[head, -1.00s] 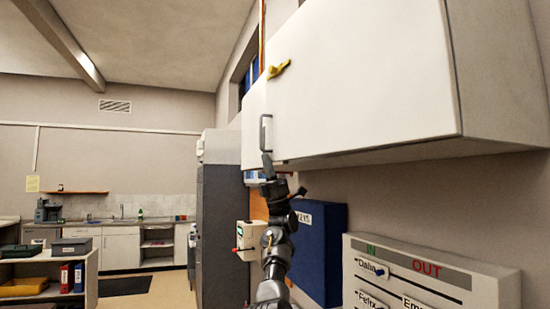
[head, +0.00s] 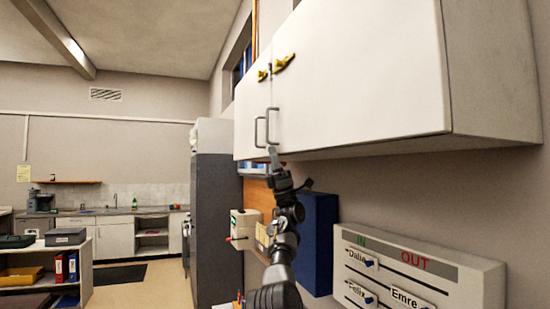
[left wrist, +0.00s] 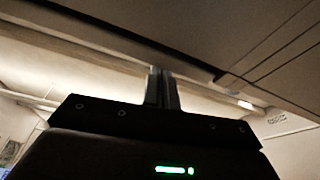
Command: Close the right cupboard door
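The white wall cupboard has a right door (head: 360,80) and a narrower-looking left door (head: 252,118). The right door looks closed or nearly so; I cannot tell whether a small gap is left. Its grey bar handle (head: 270,127) is at its lower left, beside the left door's handle (head: 259,132). My left gripper (head: 274,158) points up just under the right door's handle, at the door's lower left corner. Contact is unclear. In the left wrist view its fingers (left wrist: 161,88) are together with nothing seen between them. My right gripper is out of view.
Yellow catches (head: 284,63) sit high on the doors. Below the cupboard are a blue box (head: 318,240) and an IN/OUT board (head: 410,275) on the wall. A tall grey cabinet (head: 215,215) stands left of my arm. The floor (head: 150,285) further left is partly clear.

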